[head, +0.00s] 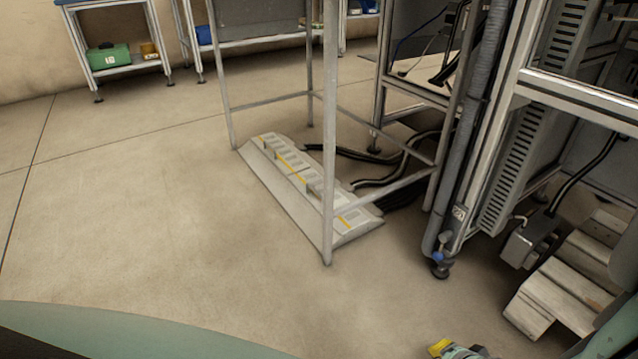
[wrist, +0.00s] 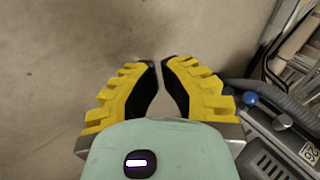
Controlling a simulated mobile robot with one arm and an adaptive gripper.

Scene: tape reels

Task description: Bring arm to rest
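My gripper (wrist: 160,65) shows in the wrist view as two yellow ridged fingers with black inner pads, beyond my pale green wrist housing. The fingers lean towards each other at the tips, and a narrow gap with bare floor shows between them. Nothing is held.
A metal-framed machine (head: 520,100) stands at the right, with a grey hose and a metal step (head: 570,285). A thin-legged frame (head: 329,150) stands over a pale floor unit (head: 265,165) with black cables. The floor (head: 130,220) at the left is clear.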

